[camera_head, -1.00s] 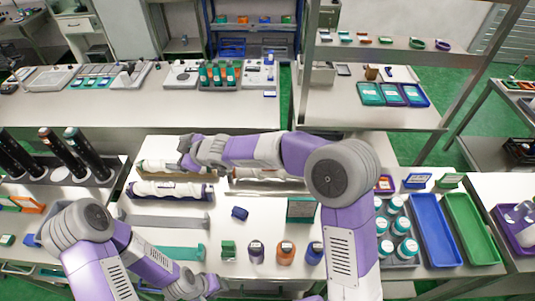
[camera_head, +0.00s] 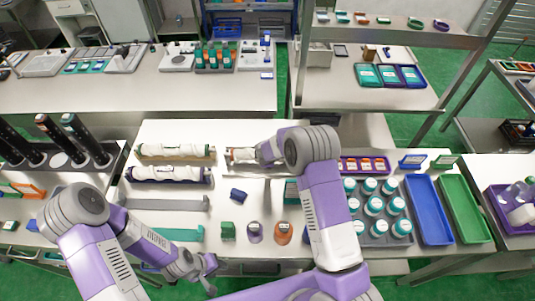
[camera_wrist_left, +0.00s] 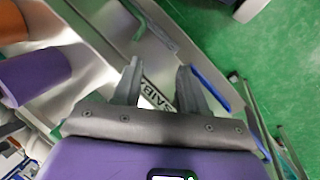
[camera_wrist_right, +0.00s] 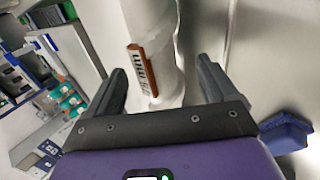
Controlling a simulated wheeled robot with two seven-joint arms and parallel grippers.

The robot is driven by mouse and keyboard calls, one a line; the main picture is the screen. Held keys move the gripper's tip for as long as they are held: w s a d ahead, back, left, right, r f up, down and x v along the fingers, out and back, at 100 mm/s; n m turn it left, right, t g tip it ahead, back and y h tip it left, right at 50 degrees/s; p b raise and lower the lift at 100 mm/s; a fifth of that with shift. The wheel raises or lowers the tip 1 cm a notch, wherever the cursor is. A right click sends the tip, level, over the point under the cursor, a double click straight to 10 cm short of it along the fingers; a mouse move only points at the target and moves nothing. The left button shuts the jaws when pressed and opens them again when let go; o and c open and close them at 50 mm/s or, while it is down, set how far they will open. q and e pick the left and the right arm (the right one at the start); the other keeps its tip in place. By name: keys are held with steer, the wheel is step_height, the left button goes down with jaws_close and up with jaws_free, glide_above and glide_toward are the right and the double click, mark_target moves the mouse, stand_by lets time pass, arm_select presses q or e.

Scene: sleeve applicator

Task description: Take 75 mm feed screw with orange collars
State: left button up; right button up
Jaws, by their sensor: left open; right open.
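A white feed screw with an orange-brown marking (camera_head: 240,155) lies across the back of the middle table, right of two other screws. Its right part is hidden by my right arm. In the right wrist view the white screw (camera_wrist_right: 152,35) bears an orange tag and runs between the fingers of my right gripper (camera_wrist_right: 163,85). That gripper is open, with a finger on each side and gaps to the screw. My left gripper (camera_head: 210,272) is open and empty, low at the table's front edge; its fingers also show in the left wrist view (camera_wrist_left: 160,85).
A small blue block (camera_head: 238,195) stands near my right arm. Blue (camera_head: 430,212) and green (camera_head: 467,210) trays stand right.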

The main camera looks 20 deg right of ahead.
steer(key=shift+p+x, duration=0.55)
steer(key=shift+x, duration=1.2)
steer(key=shift+r, duration=0.1)
